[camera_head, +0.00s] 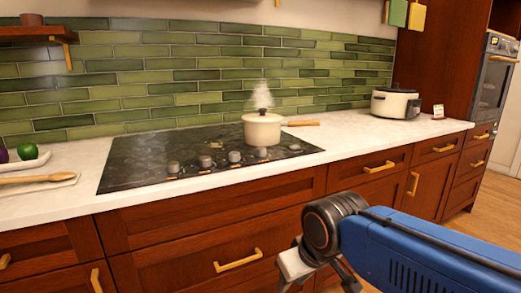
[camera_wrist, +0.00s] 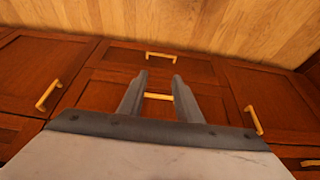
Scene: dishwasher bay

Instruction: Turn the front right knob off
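The black cooktop (camera_head: 140,160) is set in the white counter, with a row of several grey knobs along its front edge. The rightmost knob (camera_head: 295,147) is small and near the right corner. Another knob (camera_head: 261,153) sits just below the pot. Which knob belongs to the front right burner cannot be told. A cream pot (camera_head: 262,130) with a lid and wooden handle stands on the right part, with steam above it. My gripper (camera_wrist: 160,76) is open and empty, its two fingers apart. In the head view it is low, in front of the drawers, away from the knobs.
Wooden drawers with brass handles (camera_head: 238,261) run below the counter (camera_head: 350,140). A white cooker (camera_head: 396,103) stands at the right. A tray with a wooden spoon (camera_head: 35,179) lies at the left. The counter right of the cooktop is mostly clear.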

